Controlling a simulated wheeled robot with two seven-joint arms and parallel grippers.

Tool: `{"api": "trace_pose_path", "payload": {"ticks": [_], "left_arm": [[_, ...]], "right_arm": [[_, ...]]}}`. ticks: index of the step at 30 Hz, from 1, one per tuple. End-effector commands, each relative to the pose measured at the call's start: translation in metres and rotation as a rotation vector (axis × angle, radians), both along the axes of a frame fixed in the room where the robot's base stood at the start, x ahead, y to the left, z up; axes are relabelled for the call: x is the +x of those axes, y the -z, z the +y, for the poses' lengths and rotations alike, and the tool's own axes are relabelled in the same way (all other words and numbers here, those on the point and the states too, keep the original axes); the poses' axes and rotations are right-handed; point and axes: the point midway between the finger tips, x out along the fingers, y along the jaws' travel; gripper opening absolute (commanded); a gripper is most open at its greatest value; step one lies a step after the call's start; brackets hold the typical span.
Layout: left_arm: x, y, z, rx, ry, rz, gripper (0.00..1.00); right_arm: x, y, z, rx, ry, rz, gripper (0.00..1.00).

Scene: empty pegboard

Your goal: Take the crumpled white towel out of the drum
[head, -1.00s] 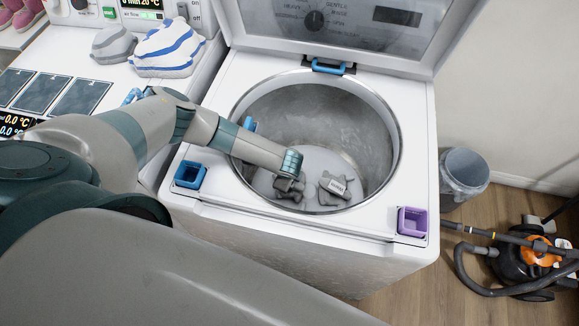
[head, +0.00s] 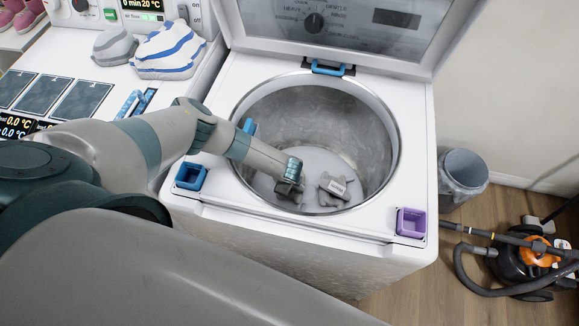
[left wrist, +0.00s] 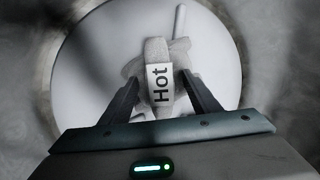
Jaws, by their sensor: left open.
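A crumpled grey-white towel (head: 334,190) with a white label lies on the pale floor of the drum (head: 372,130), right of the middle. In the left wrist view the towel (left wrist: 156,52) lies ahead, its label reading "Hot". My left gripper (head: 289,190) is down inside the drum, left of the towel in the head view. Its two dark fingers are open (left wrist: 157,92) and stand on either side of the towel in the wrist picture. I cannot tell whether they touch it. My right gripper is not in view.
The washer lid (head: 330,28) stands open behind the drum. A bin (head: 463,172) and a vacuum cleaner (head: 535,255) stand on the right.

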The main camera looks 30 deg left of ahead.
Motion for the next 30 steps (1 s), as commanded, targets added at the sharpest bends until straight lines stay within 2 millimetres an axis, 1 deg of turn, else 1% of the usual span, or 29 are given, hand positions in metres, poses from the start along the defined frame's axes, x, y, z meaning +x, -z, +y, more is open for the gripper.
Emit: {"api": "trace_pose_path", "payload": {"ticks": [17,30], "left_arm": [[0.0000,0.0012,0.0000,-0.001,0.001,0.000,0.56],[-0.0005,0.0056,0.0001,0.000,0.001,0.001,0.56]], "right_arm": [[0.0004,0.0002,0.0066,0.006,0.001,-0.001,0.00],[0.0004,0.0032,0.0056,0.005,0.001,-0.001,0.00]]}}
